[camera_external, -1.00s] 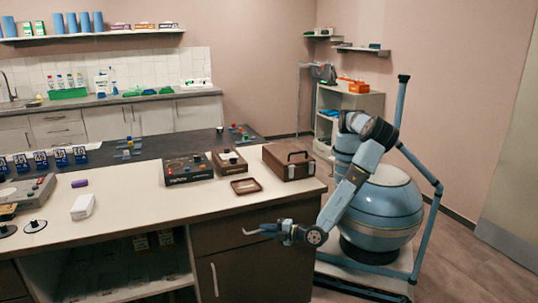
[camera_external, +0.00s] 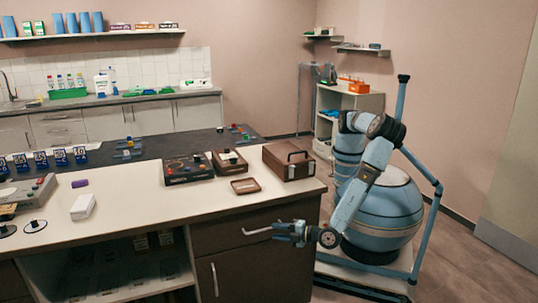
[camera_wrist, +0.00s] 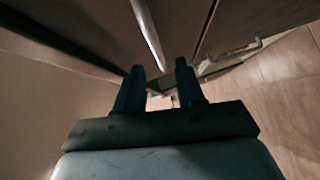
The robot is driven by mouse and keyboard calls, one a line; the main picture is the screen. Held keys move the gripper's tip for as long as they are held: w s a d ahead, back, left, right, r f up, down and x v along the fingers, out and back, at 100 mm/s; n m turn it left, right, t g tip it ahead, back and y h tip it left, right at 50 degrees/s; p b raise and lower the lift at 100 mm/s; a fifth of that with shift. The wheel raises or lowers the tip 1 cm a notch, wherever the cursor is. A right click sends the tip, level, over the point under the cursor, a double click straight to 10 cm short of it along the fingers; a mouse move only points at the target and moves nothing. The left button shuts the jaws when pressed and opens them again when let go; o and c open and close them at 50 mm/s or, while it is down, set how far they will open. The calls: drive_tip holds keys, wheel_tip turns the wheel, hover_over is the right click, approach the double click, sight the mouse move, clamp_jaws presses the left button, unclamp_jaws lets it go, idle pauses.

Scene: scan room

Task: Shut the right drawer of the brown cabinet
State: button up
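The brown cabinet (camera_external: 235,275) stands under the right end of the pale counter. Its drawer front (camera_external: 225,237) has a long metal handle (camera_external: 257,231); I cannot tell how far the drawer stands out. The handle also shows as a pale bar (camera_wrist: 148,32) at the top of the wrist view. My gripper (camera_external: 277,232) is in front of the drawer, just right of the handle. In the wrist view its two dark fingers (camera_wrist: 158,72) are apart with nothing between them. Whether they touch the handle is unclear.
A door with an upright handle (camera_external: 214,280) is below the drawer. Open shelves (camera_external: 125,270) are to its left. A brown case (camera_external: 289,163) and a small brown tray (camera_external: 246,186) are on the countertop (camera_external: 140,200) above. Bare floor (camera_wrist: 285,75) shows at right in the wrist view.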

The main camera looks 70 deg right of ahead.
drive_tip(key=s+r, duration=0.1)
drive_tip(key=s, duration=0.7)
drive_tip(key=shift+r, duration=0.1)
idle(0.4)
